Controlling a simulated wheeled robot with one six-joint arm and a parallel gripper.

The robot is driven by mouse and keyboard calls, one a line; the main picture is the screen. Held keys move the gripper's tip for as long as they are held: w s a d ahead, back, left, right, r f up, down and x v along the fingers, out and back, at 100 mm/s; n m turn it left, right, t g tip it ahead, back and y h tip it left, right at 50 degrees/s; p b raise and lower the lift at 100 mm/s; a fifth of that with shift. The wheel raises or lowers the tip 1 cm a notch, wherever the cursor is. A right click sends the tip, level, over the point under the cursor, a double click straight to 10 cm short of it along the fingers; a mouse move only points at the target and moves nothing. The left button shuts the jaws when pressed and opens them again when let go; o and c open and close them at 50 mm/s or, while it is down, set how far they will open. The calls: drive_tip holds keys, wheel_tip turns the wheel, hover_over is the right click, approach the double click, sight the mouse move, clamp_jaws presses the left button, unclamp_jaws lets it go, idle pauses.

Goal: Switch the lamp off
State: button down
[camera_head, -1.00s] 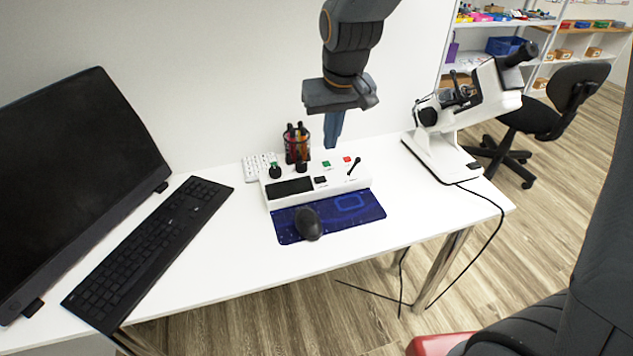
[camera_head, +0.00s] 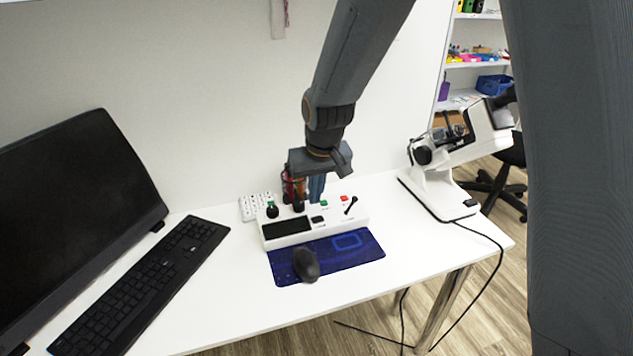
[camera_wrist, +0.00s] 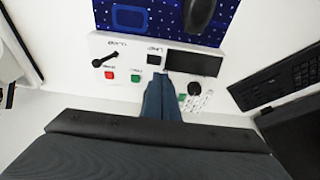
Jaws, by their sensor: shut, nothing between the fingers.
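A white control box (camera_head: 335,214) stands on the desk. Its top carries a black lever (camera_head: 351,205), a red button (camera_head: 344,198), a green button (camera_head: 324,204), a small black rocker switch (camera_head: 318,219), a dark panel (camera_head: 287,227) and black knobs. The labels are too small to read. No lamp is recognisable. My gripper (camera_head: 315,198) is shut and empty, pointing down at the back of the box. In the wrist view its blue fingertips (camera_wrist: 160,76) are just short of the rocker switch (camera_wrist: 154,59), right of the green button (camera_wrist: 135,78). I cannot tell whether they touch the box.
A blue mat (camera_head: 360,250) with a black mouse (camera_head: 306,264) lies in front of the box. A pen cup (camera_head: 288,187) is behind it, partly hidden by my gripper. A keyboard (camera_head: 150,285) and monitor (camera_head: 75,205) are at left, a white microscope (camera_head: 440,190) at right.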

hover_over(317, 219)
drive_tip(key=s, duration=0.2)
drive_tip(key=x, duration=0.2)
drive_tip(key=s+x, duration=0.1)
drive_tip(key=x, duration=0.2)
drive_tip(key=shift+a+f+p, duration=0.2)
drive_tip(key=shift+p, duration=0.2)
drive_tip(key=shift+f, duration=0.8)
drive_tip(key=shift+a+f, duration=0.1)
drive_tip(key=shift+f, duration=0.15)
drive_tip(key=shift+w+d+r+p, duration=0.1)
drive_tip(key=shift+d+p, duration=0.1)
drive_tip(key=shift+d, duration=0.2)
drive_tip(key=shift+w+d+r+p, duration=0.1)
drive_tip(key=shift+d+r+p, duration=0.05)
drive_tip(key=shift+d, duration=0.2)
